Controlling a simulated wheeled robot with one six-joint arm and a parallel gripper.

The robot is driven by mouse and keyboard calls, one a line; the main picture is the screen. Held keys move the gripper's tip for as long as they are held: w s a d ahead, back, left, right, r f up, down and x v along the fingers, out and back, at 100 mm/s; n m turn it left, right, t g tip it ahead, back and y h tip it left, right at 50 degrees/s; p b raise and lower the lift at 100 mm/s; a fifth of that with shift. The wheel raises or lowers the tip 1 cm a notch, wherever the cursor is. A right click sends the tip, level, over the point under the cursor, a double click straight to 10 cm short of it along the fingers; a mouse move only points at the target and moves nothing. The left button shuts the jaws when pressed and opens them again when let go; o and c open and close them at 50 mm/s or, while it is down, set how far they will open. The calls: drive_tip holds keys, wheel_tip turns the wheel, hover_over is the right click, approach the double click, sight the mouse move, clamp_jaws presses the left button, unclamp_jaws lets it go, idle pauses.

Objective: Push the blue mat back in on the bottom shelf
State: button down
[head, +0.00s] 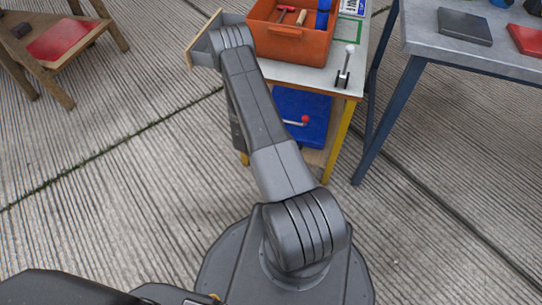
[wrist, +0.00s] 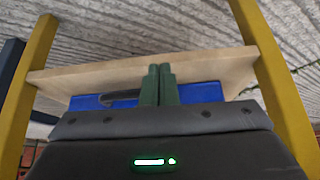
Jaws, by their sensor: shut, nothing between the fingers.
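The blue mat (head: 290,106) lies on the bottom shelf under the bench top in the head view, partly hidden by my arm. In the wrist view the blue mat (wrist: 205,92) shows as a strip on both sides of my fingers, along the pale wooden shelf (wrist: 215,67). My gripper (wrist: 159,68) is shut and empty, its green fingers together in front of the mat and the shelf edge. I cannot tell whether the fingertips touch the mat. The head view hides my gripper behind the arm.
Yellow legs (wrist: 272,70) flank the shelf. An orange crate (head: 290,42) with tools and a lever (head: 345,66) stand on the bench top. A red-knobbed lever (head: 303,120) is in front of the mat.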

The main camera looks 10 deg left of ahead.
drive_tip(key=p+v, duration=0.2)
drive_tip(key=v, duration=0.6)
drive_tip(key=shift+r, duration=0.2)
drive_tip(key=shift+d, duration=0.1)
